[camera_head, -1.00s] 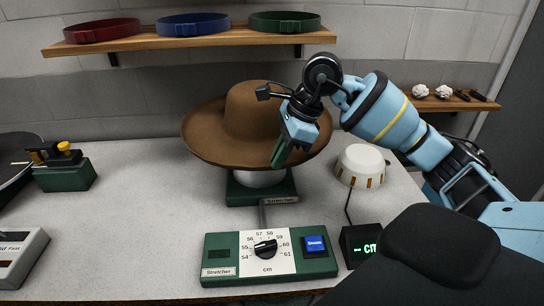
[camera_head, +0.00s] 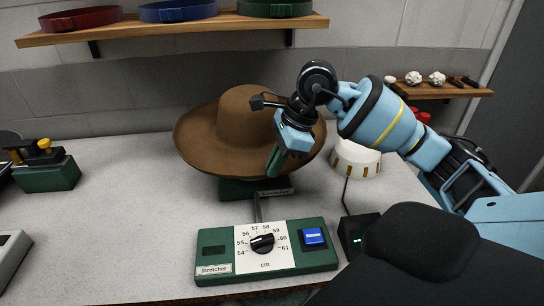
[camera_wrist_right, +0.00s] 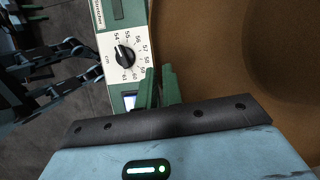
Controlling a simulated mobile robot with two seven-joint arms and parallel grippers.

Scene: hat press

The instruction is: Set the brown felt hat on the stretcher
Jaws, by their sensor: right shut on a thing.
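The brown felt hat (camera_head: 245,118) is over the stretcher, crown up and brim nearly level. The stretcher's green base (camera_head: 240,189) shows just below the front of the brim. The stretcher's head is hidden under the hat, so I cannot tell whether the hat rests on it. My right gripper (camera_head: 274,158) is shut on the front right of the brim, its green fingers pointing down. In the right wrist view the fingers (camera_wrist_right: 160,88) are at the edge of the hat (camera_wrist_right: 215,60).
The stretcher control box (camera_head: 266,250), with a dial and blue button, stands in front. A wooden shelf (camera_head: 180,38) with coloured bands is above.

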